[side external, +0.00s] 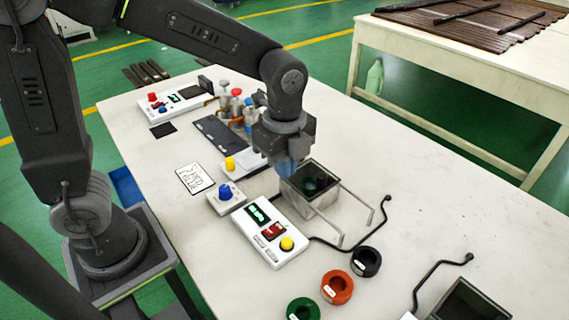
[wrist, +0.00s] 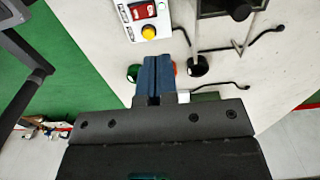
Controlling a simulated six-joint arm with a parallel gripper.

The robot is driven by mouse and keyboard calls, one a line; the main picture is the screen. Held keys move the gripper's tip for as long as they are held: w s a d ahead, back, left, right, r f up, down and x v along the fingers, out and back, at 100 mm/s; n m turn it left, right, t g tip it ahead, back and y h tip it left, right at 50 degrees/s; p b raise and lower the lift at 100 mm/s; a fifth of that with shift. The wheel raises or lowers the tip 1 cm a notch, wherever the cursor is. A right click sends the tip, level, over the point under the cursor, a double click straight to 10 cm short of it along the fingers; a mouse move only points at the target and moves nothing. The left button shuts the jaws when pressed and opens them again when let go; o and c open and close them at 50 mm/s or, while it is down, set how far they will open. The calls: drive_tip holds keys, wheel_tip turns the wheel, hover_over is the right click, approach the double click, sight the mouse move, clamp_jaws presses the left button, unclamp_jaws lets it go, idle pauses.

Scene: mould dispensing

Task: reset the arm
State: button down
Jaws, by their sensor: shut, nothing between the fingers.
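My gripper (side external: 287,171) hangs from the end of my arm over the middle of the white table (side external: 400,240). Its blue fingers point down at the upper left edge of an open square metal mould (side external: 318,199) in the side view. I cannot tell the exact gap between them. In the wrist view the blue fingers (wrist: 159,62) lie together, shut and empty. The mould box shows at the top of the wrist view (wrist: 217,28), apart from the fingers there.
A control box (side external: 270,232) with green display and yellow knob stands near the mould. Black (side external: 366,261), orange (side external: 337,287) and green (side external: 303,309) rings lie in front. A blue-knob box (side external: 226,197) and several bottles (side external: 236,105) stand behind. A second mould (side external: 468,302) is front right.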

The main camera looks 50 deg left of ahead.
drive_tip(key=s+a+r+n+t, duration=0.5)
drive_tip(key=s+n, duration=0.6)
drive_tip(key=n, duration=0.7)
drive_tip(key=a+r, duration=0.2)
drive_tip(key=a, duration=0.1)
drive_tip(key=shift+s+a+r+t, duration=0.2)
drive_tip(key=shift+r+t, duration=0.05)
drive_tip(key=shift+t, duration=0.05)
